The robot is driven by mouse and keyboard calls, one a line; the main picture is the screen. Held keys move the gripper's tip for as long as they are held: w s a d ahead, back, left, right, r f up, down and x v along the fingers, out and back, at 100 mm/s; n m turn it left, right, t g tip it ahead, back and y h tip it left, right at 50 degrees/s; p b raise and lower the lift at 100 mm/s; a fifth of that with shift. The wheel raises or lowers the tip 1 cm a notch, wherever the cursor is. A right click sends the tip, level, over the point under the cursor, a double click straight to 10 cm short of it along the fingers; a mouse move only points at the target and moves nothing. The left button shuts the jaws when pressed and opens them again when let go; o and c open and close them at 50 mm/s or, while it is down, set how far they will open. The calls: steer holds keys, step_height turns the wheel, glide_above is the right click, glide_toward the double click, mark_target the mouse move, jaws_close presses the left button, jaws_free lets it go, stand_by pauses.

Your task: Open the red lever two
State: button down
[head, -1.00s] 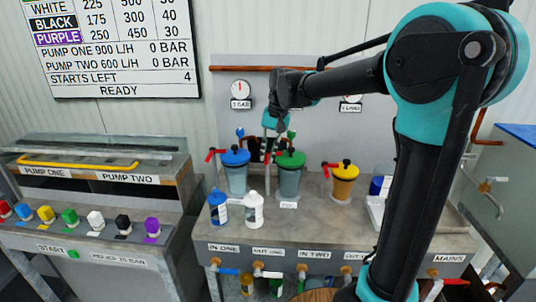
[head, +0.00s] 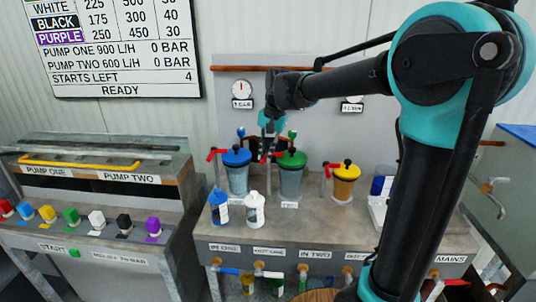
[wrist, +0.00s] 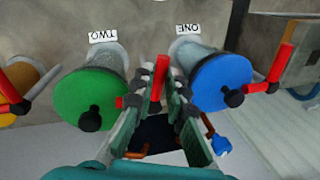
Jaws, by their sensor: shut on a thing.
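Red lever two (wrist: 161,72) stands between the green-lidded canister labelled TWO (wrist: 92,98) and the blue-lidded canister labelled ONE (wrist: 221,82) in the wrist view. My gripper (wrist: 159,92) has its fingers on either side of this lever and is shut on it. In the head view my gripper (head: 267,142) reaches down between the blue lid (head: 236,157) and the green lid (head: 291,158). The lever is mostly hidden there behind the fingers. Another red lever (wrist: 268,85) is beside the blue canister, clear of my gripper.
A yellow-lidded canister (head: 346,171) with its own red lever stands right of the green one. A blue bottle (head: 219,206) and a white bottle (head: 254,209) stand in front. A button console (head: 90,225) is at the left. The wall board (head: 120,45) reads READY.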

steer(key=shift+w+a+m+t+h, duration=0.3)
steer(key=shift+a+m, duration=0.2)
steer(key=shift+m, duration=1.05)
steer(key=shift+w+a+m+t+h, duration=0.15)
steer(key=shift+w+a+m, duration=0.35)
steer(key=shift+m, duration=1)
steer(key=shift+w+a+m+t+h, duration=0.2)
steer(key=shift+a+m, duration=0.35)
steer(key=shift+m, duration=1)
steer(key=shift+w, duration=0.1)
steer(key=c, duration=1.5)
jaws_free()
steer(key=shift+c, duration=0.2)
step_height(320, 180, up, 12)
steer(key=s+d, duration=0.1)
steer(key=s, duration=0.1)
